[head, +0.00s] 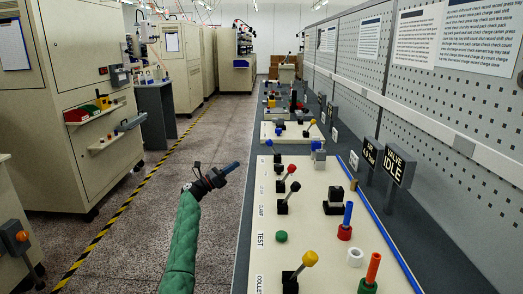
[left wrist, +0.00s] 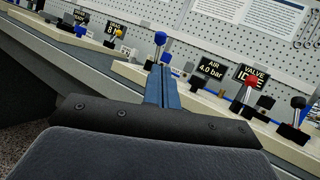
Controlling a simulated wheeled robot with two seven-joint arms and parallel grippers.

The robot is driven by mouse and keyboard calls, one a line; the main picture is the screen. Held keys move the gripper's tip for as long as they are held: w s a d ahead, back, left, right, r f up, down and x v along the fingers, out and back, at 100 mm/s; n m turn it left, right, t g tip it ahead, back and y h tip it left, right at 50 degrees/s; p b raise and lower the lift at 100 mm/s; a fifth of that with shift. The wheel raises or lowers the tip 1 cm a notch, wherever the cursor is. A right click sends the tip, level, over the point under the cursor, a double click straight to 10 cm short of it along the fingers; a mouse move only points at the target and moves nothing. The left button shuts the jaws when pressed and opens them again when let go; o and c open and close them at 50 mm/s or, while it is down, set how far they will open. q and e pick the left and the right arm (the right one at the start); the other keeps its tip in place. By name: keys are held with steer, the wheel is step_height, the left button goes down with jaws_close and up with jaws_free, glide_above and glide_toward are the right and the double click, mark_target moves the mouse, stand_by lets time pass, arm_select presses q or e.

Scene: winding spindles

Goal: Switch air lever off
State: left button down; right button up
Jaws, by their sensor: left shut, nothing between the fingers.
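Several levers with ball knobs stand in a row along the left side of a cream panel (head: 320,240). The far one has a blue knob (head: 269,143) and leans left. The red-knobbed (head: 292,168), dark-knobbed (head: 295,187) and yellow-knobbed (head: 310,258) levers lean right. The label by the blue lever is too small to read, so I cannot tell for certain which lever is air. My left gripper (head: 235,166) is shut and empty, left of the panel and apart from the levers. In the left wrist view, the blue knob (left wrist: 160,38) shows just beyond the fingertips (left wrist: 162,70).
Signs reading AIR 4.0 bar (head: 369,151) and VALVE IDLE (head: 397,165) stand along the panel's right side. A blue peg (head: 348,213) and an orange-red peg (head: 373,268) stand upright nearer. Another panel (head: 290,131) lies beyond. The aisle floor (head: 150,190) at left is clear.

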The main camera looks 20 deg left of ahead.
mark_target(269, 143)
arm_select(q)
steer(key=shift+w+d, duration=0.1)
